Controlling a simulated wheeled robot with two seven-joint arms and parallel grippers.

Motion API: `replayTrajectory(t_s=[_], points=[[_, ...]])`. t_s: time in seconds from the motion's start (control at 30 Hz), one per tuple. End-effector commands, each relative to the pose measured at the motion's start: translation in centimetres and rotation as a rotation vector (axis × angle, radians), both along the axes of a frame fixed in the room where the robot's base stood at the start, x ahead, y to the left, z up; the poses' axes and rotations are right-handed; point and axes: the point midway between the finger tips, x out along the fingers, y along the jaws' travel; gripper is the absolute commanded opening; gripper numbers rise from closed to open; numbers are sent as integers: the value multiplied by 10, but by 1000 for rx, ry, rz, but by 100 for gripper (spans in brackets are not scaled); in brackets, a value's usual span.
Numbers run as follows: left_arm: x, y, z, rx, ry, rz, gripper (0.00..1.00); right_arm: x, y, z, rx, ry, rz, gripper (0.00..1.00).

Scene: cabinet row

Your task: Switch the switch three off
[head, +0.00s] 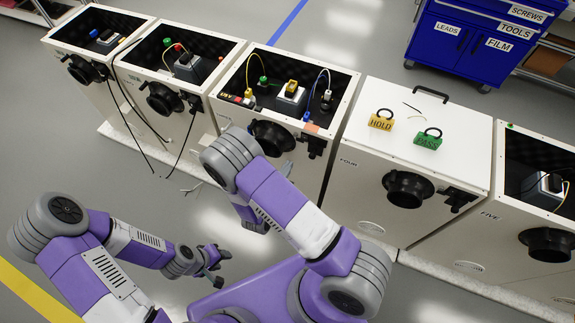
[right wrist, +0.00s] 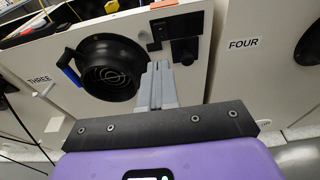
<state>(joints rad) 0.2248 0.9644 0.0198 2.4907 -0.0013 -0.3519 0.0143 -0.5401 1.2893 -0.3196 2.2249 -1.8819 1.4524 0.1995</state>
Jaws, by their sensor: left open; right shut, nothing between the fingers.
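Cabinet three (right wrist: 50,85) carries a round black vent (right wrist: 108,68) on its front. Right of it are a dark panel (right wrist: 154,47) and a black switch-like block (right wrist: 184,50). The block also shows in the head view (head: 315,145) below an orange tag. I cannot tell its on or off position. Contact is unclear. In the head view I cannot make out the right gripper. My left gripper (head: 213,268) is open, low and away from the cabinets.
Cabinet four (head: 350,185) has a closed lid with a yellow HOLD lock (head: 381,123) and a green PASS lock (head: 428,141). Cabinet five (head: 515,230) is at the right. Two open cabinets stand left of three. A blue tool cabinet (head: 460,50) is behind. Floor around my left gripper is clear.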

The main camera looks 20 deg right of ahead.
Motion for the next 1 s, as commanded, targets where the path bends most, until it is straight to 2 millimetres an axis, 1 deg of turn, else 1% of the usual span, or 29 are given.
replayTrajectory(t_s=[0.03, 0.1, 0.33, 0.5, 0.7, 1.0], points=[[0, 0, -3, 0, 0, 0, 43, 7, -10, -3, 1, -1, -6, 0], [0, 0, -5, 0, 0, 0, 43, 17, -21, -6, 0, -2, -6, 0], [0, 0, -12, 0, 0, 0, 43, 47, -57, -16, 0, 0, -4, 0], [0, 0, -14, 0, 0, 0, 43, 63, -75, -11, 1, -1, -2, 0], [0, 0, -15, 0, 0, 0, 43, 71, -83, -9, 1, 0, -1, 0], [0, 0, -15, 0, 0, 0, 43, 71, -84, -9, 1, 1, -1, 0]])
